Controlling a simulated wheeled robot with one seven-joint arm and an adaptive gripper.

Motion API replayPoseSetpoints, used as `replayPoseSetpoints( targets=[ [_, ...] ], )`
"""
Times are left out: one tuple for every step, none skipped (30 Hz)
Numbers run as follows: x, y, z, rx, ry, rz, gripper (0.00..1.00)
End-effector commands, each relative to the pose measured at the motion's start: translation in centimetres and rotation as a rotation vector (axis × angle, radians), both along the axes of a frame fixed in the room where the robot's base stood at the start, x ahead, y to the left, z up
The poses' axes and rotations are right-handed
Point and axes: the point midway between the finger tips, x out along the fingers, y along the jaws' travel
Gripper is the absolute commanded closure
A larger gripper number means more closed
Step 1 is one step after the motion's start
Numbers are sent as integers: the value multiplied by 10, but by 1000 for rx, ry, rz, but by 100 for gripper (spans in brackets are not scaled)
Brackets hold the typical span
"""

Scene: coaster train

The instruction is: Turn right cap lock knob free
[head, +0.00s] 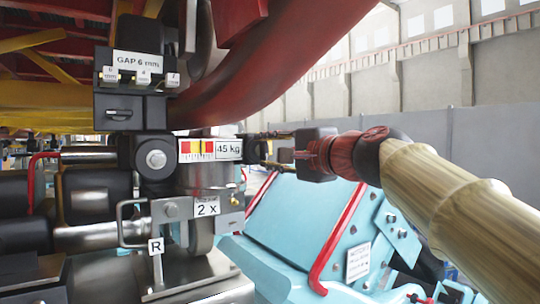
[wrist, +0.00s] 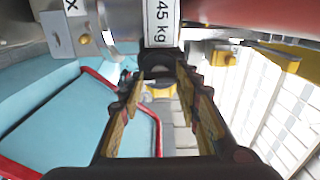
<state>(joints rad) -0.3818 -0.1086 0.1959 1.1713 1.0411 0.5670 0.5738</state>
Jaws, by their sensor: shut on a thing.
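A dark knob (head: 251,149) sits at the right end of the machine's wheel assembly, just right of the "45 kg" label (head: 228,149). In the wrist view, a dark rounded part, seemingly the same knob (wrist: 154,70), sits between the far ends of my fingers, below the label. My gripper (head: 264,149) comes in from the right, with its fingers pointing left at the knob. It is shut on the knob, with the fingers still spaced apart. The fingertips partly hide the knob, so its turn angle cannot be told.
A large red curved rail (head: 300,60) passes close above my gripper. A light-blue casing (head: 310,225) with a red bar (head: 340,235) lies below. A block labelled "GAP 6 mm" (head: 137,62) and an "R" tag (head: 156,246) are at left. Open room lies at right.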

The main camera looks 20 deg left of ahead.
Motion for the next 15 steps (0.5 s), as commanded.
replayPoseSetpoints(
  targets=[
    [0,1,-2,-4,0,2,92],
    [0,1,-2,-4,0,2,92],
    [0,1,-2,-4,0,2,92],
    [0,1,-2,-4,0,2,92],
    [0,1,-2,-4,0,2,92],
    [0,1,-2,-4,0,2,92],
    [0,1,-2,-4,1,2,92],
    [0,1,-2,-4,1,2,92],
    [0,1,-2,-4,1,2,92],
    [0,1,-2,-4,1,2,92],
    [0,1,-2,-4,1,2,92],
    [0,1,-2,-4,2,2,65],
    [0,1,-2,-4,2,2,63],
    [0,1,-2,-4,2,2,61],
    [0,1,-2,-3,1,2,59]
  ],
)
